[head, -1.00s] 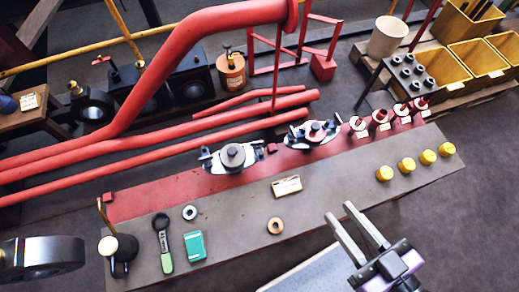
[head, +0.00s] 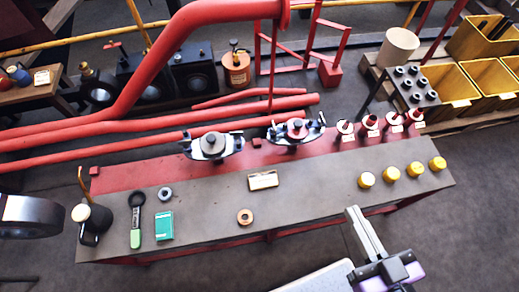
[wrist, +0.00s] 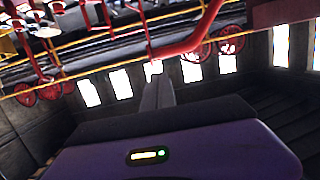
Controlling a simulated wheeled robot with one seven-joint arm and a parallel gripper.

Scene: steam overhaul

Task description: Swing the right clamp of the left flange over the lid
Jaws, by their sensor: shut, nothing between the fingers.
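The left flange (head: 205,157) sits on the red back strip of the bench in the head view. Its round grey lid with a dark knob (head: 212,143) is in the middle. The right clamp (head: 238,139) is at the flange's right side; it is too small to tell exactly how it lies against the lid. My gripper (head: 354,213) is in front of the bench's front edge, to the lower right of the flange and well apart from it. Its fingers are together and empty; they also show in the wrist view (wrist: 158,88).
A second flange (head: 296,131) with a red lid stands to the right. Red-topped parts (head: 368,123) and yellow caps (head: 390,174) are further right. A label plate (head: 263,180), a copper ring (head: 245,216) and a green box (head: 164,226) lie on the bench. Red pipes (head: 150,143) run behind.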

